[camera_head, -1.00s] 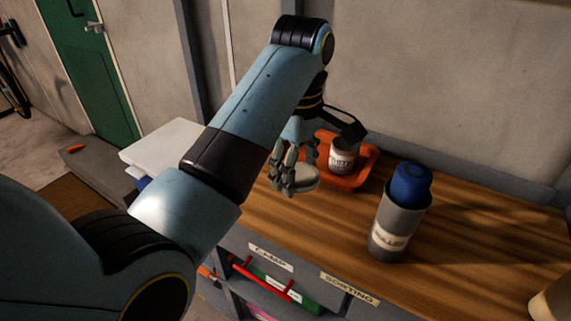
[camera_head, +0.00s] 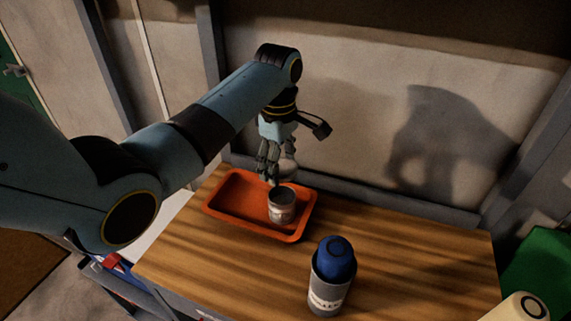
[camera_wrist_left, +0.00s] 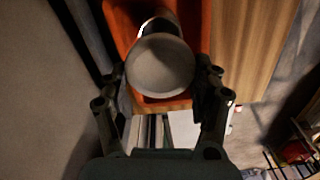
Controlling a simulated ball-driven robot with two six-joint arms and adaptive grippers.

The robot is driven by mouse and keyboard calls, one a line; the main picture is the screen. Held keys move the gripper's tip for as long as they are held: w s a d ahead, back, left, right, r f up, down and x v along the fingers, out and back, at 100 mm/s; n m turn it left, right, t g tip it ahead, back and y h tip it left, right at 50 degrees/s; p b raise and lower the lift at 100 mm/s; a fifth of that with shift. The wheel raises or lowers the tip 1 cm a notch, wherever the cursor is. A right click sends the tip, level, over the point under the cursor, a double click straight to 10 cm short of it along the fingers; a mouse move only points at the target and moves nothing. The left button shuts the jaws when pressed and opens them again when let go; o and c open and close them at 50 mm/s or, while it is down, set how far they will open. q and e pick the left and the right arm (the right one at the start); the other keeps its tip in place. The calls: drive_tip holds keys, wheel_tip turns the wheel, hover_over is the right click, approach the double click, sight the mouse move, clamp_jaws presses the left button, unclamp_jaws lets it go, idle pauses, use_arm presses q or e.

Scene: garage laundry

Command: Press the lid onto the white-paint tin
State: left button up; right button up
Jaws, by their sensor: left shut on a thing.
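The white-paint tin (camera_head: 282,210) is a small grey tin with a pale label, upright toward the right side of an orange tray (camera_head: 240,228). Its top looks open and dark inside. My left gripper (camera_head: 272,174) is shut on the lid (camera_head: 288,167), a pale round disc, and holds it in the air near and above the tin. In the left wrist view the lid (camera_wrist_left: 160,66) sits between the fingers (camera_wrist_left: 161,84) and covers part of the tin (camera_wrist_left: 156,25), which shows beyond it. My right gripper is not in view.
A grey labelled holder (camera_head: 327,294) with a blue top (camera_head: 336,257) stands on the wooden bench (camera_head: 400,240) at the front right. A cream cylinder (camera_head: 517,309) and a green thing (camera_head: 541,268) are at the right edge. The wall (camera_head: 355,130) rises behind the tray.

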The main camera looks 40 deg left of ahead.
sight(280, 187)
use_arm(q)
wheel_tip(280, 187, down, 6)
drive_tip(key=shift+b, duration=0.4)
drive_tip(key=shift+f+p, duration=0.1)
drive_tip(key=shift+p, duration=0.25)
idle(0.7)
drive_tip(key=shift+f, duration=0.55)
idle(1.0)
drive_tip(key=o, duration=1)
drive_tip(key=shift+o, duration=0.2)
drive_tip(key=shift+r, duration=0.1)
drive_tip(key=shift+r, duration=3.45)
